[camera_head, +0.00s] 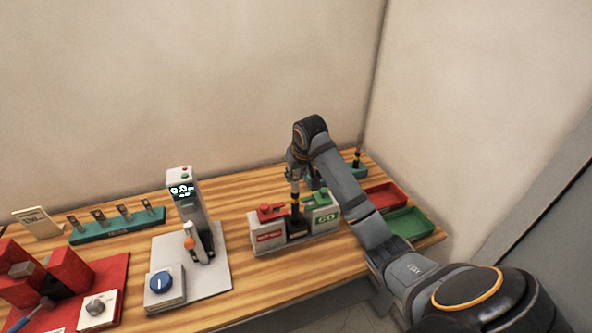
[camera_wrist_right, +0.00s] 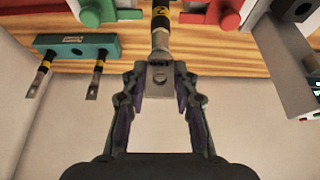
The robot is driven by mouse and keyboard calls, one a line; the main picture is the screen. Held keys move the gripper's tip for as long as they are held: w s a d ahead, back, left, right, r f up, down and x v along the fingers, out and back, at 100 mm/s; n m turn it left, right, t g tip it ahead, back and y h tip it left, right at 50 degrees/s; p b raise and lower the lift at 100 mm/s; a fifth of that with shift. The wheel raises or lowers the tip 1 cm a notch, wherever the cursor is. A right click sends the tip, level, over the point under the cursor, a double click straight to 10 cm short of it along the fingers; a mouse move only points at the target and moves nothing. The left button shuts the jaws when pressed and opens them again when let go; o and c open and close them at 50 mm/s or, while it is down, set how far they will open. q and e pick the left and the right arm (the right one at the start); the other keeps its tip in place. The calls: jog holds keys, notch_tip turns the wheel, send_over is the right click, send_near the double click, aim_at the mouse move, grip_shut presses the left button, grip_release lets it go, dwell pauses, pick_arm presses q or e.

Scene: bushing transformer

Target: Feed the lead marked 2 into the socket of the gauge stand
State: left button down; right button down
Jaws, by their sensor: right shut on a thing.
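The lead (camera_head: 295,207), with black and yellow bands, stands upright below my right gripper (camera_head: 295,178). In the right wrist view, my right gripper (camera_wrist_right: 160,88) is shut on the flat metal end of the lead (camera_wrist_right: 160,22), which has a hole. A dark mark on its yellow band is too small to read surely. The stand labelled GO (camera_head: 268,236), with red and green handles, looks like the gauge stand. The lead's lower part is between its two blocks; whether it is in the socket is hidden. My left gripper is out of view.
A teal rack (camera_wrist_right: 103,46) holds two other banded leads. A grey post with a lit display (camera_head: 185,190) stands left on a grey plate. Red (camera_head: 385,196) and green (camera_head: 408,222) trays lie right. A red fixture (camera_head: 68,268) is far left.

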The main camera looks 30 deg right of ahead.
aim_at(296, 187)
jog(key=shift+f+b, duration=0.8)
jog(key=shift+f, duration=2.1)
jog(key=c, duration=1)
grip_release()
jog(key=shift+o, duration=0.2)
jog(key=v, duration=1.2)
